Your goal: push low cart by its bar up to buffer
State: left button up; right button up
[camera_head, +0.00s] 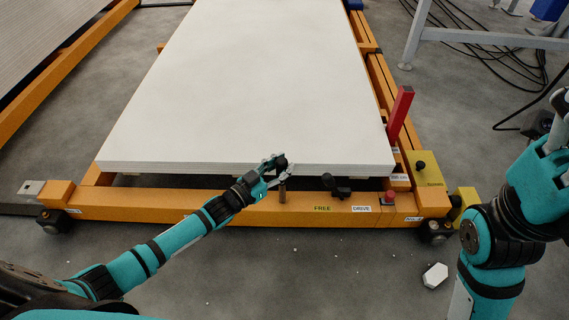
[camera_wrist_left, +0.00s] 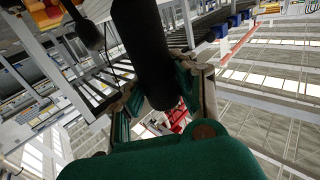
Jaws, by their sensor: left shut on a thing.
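The low cart (camera_head: 330,212) has an orange frame and carries a large white slab (camera_head: 240,85). My left gripper (camera_head: 275,170) is at the near edge of the slab, above the front beam. It is shut on a black handle (camera_head: 281,160), which stands over a short brown post on the beam. In the left wrist view the black handle (camera_wrist_left: 143,45) is a thick dark cylinder between the fingers (camera_wrist_left: 160,105). My right arm is at the right edge; its gripper is not clearly in view. I cannot make out the buffer.
The front beam carries FREE and DRIVE labels (camera_head: 341,208), a black lever (camera_head: 340,190) and a red button (camera_head: 390,196). A red post (camera_head: 400,113) stands at the right corner. Black cables (camera_head: 490,50) lie at upper right. A white block (camera_head: 435,275) lies on the floor.

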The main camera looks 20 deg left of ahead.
pick_arm(q)
jog(key=shift+s+a+f, duration=0.1)
jog(key=shift+a+f, duration=0.05)
jog(key=shift+a, duration=0.4)
jog(key=o, duration=1)
jog(key=shift+s+a, duration=0.1)
jog(key=shift+a, duration=0.1)
jog(key=shift+o, duration=0.6)
jog(key=shift+d, duration=0.2)
jog(key=v, duration=1.2)
